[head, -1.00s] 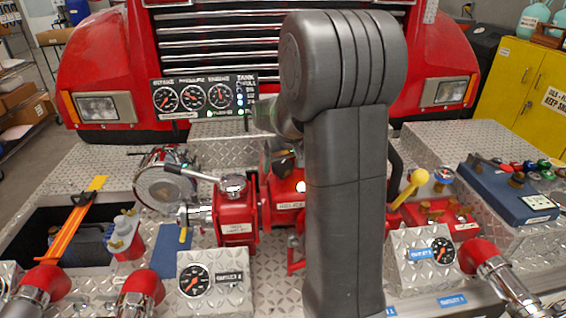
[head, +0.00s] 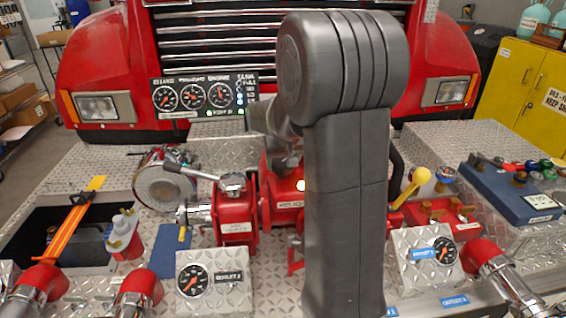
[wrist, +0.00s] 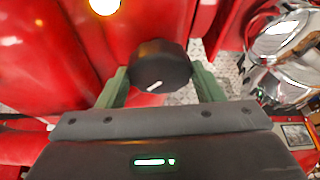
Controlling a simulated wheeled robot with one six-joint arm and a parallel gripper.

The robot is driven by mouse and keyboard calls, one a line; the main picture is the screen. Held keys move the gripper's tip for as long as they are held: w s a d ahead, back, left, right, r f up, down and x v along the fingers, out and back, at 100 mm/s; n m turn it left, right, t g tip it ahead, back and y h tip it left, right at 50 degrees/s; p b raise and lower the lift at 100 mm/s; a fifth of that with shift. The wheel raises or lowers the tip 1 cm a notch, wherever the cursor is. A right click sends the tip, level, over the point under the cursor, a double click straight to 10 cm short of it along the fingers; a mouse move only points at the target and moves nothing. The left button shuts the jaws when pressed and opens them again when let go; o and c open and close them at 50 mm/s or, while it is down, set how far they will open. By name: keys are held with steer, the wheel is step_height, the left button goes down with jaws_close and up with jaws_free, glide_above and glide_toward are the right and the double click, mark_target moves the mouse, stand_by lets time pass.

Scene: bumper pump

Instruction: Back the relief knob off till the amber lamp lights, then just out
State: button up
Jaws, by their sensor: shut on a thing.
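The black relief knob (wrist: 160,66) sits on the red pump body in the wrist view, with a white pointer mark on its near, lower side. My gripper (wrist: 159,72) has its two green fingers on either side of the knob, shut on it. A round lamp (wrist: 104,5) glows bright warm yellow-white at the top edge of the wrist view. It also shows lit in the head view (head: 300,185), on the red pump body. In the head view my arm hides the knob and the fingertips.
A valve with a metal lever (head: 232,184) stands left of the arm. A yellow-knobbed lever (head: 418,178) is to its right. The gauge panel (head: 204,97) is behind. A chrome fitting (wrist: 285,45) is close on the right in the wrist view.

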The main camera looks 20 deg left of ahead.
steer(key=o, duration=1)
steer(key=shift+c, duration=0.2)
steer(key=b+v, duration=0.1)
steer(key=v, duration=1.3)
steer(key=shift+b, duration=0.3)
steer(key=shift+f, duration=0.1)
steer(key=p+x, duration=0.2)
steer(key=x, duration=1.1)
steer(key=shift+w+a+f, duration=0.1)
steer(key=shift+w+f, duration=0.1)
steer(key=shift+f, duration=0.15)
